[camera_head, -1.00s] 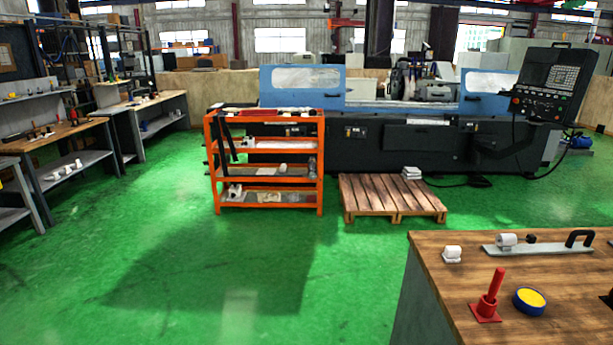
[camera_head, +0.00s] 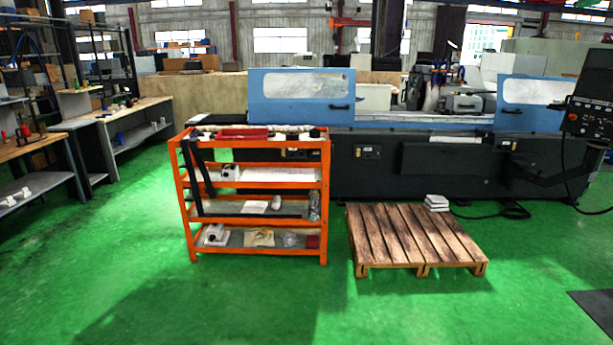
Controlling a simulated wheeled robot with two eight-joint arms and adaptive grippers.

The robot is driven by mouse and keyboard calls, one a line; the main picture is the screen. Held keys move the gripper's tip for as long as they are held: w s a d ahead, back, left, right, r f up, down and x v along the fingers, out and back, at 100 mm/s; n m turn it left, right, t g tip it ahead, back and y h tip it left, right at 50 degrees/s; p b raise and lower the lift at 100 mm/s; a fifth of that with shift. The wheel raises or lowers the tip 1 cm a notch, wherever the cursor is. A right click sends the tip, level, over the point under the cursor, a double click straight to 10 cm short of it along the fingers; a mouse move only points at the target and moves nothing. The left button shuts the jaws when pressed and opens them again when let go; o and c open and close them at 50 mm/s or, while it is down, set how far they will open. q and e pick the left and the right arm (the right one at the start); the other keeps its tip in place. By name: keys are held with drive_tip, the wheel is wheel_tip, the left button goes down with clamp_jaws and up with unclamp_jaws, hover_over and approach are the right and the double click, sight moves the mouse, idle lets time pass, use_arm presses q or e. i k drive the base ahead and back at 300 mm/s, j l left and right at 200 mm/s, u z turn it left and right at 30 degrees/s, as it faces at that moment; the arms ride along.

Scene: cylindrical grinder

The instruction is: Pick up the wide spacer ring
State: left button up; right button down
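I cannot make out a wide spacer ring in the head view. Small parts lie on the orange shelf rack (camera_head: 327,200), including white pieces and a reddish tray on its top, but they are too small to tell apart. Neither of my grippers shows in the view.
A wooden pallet (camera_head: 415,238) with a small white stack (camera_head: 436,203) lies right of the rack. The blue and black grinder (camera_head: 410,160) stands behind. Workbenches (camera_head: 120,113) line the left. The green floor (camera_head: 230,300) in front is clear. A dark mat (camera_head: 598,312) lies at lower right.

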sight(292, 137)
drive_tip(key=i, duration=2.5)
drive_tip(key=i+z, duration=0.1)
drive_tip(key=i, duration=0.4)
drive_tip(key=i+j+z, duration=0.1)
drive_tip(key=i, duration=0.4)
drive_tip(key=i+j+z, duration=0.1)
drive_tip(key=i, duration=0.4)
drive_tip(key=i+j+z, duration=0.1)
drive_tip(key=i, duration=0.4)
drive_tip(key=j, duration=0.1)
